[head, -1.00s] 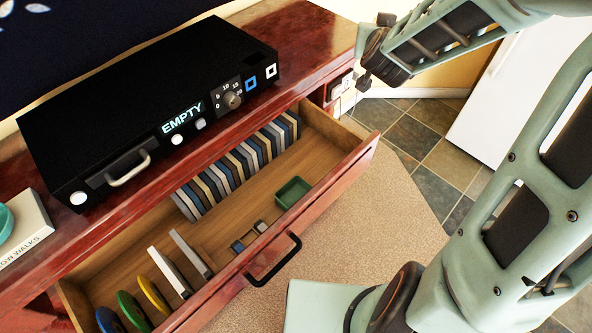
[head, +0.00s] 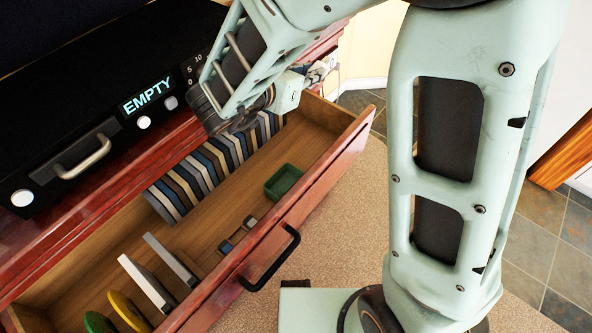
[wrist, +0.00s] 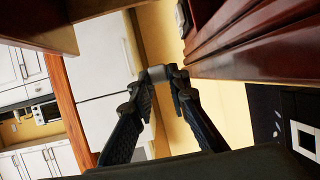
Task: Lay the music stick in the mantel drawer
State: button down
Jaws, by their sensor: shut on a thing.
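The mantel drawer (head: 322,183) is pulled open below the mantel in the head view. In the wrist view my gripper (wrist: 158,80) is shut on a small grey piece, which I take to be the music stick (wrist: 157,72), at its fingertips. In the head view my arm hides most of the gripper, beyond the drawer's far right end, and the stick cannot be made out there. The wrist view shows the gripper beside the dark red wood edge, with the floor and white cabinets beyond.
The drawer holds a row of cases (head: 213,167), a green tray (head: 284,181), two small pieces (head: 236,237), pale slabs (head: 148,283) and coloured discs (head: 125,312). Bare wood shows between them. A black player reading EMPTY (head: 147,97) stands on the mantel.

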jog(key=m+h+b, duration=0.1)
jog(key=b, duration=0.3)
send_over(304, 155)
notch_tip(304, 155, down, 7)
jog(key=shift+g, duration=0.3)
notch_tip(304, 155, down, 10)
jog(key=b, duration=0.4)
jog(key=shift+s+r, duration=0.1)
jog(key=shift+f, duration=0.6)
jog(key=c, duration=1.8)
grip_release()
jog(key=shift+c, duration=0.2)
jog(key=shift+r, duration=0.15)
